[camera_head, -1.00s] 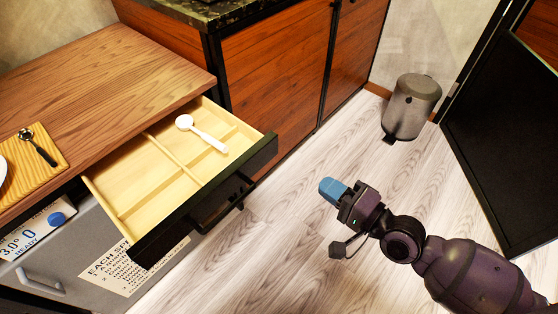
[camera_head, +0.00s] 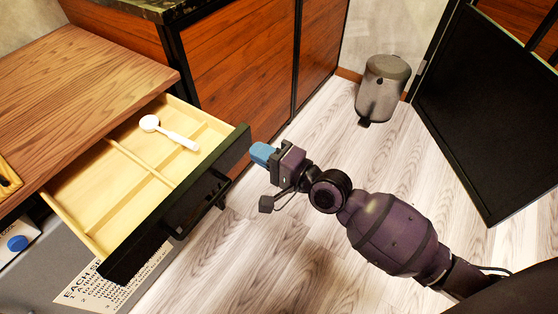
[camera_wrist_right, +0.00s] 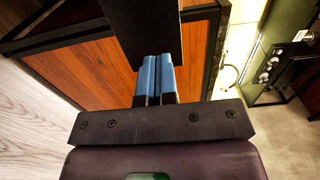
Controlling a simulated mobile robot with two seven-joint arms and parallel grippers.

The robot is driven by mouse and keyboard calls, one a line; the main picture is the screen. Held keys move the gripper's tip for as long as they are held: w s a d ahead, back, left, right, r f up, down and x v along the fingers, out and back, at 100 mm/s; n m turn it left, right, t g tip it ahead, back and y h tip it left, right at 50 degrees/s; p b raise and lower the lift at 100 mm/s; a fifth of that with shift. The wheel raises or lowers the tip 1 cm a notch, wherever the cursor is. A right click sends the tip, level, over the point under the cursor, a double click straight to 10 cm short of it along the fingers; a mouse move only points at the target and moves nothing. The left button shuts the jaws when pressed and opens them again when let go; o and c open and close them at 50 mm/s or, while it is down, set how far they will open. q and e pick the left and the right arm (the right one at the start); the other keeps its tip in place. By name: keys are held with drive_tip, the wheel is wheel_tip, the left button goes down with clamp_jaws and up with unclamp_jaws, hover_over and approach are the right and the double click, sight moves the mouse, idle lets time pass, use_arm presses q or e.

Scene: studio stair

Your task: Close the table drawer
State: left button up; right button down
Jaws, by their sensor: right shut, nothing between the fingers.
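The table drawer (camera_head: 113,194) is pulled open from under the wooden table (camera_head: 75,95) in the head view. It has a pale divided interior and a black front (camera_head: 175,213) with a black bar handle (camera_head: 203,205). A white spoon (camera_head: 168,132) lies inside. My right gripper (camera_head: 261,152), with blue fingertips, is shut and empty just right of the far end of the drawer front. Whether it touches the front is unclear. In the wrist view the shut fingers (camera_wrist_right: 156,78) point at a dark surface, likely the drawer front. My left gripper is out of view.
A wooden cabinet (camera_head: 240,70) with a dark stone top stands behind the drawer. A grey bin (camera_head: 383,85) stands on the floor at the back. A black panel (camera_head: 490,110) is at the right. The floor before the drawer is clear.

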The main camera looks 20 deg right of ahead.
drive_tip(key=shift+x, duration=0.95)
drive_tip(key=shift+w+a, duration=0.2)
drive_tip(key=shift+w, duration=0.1)
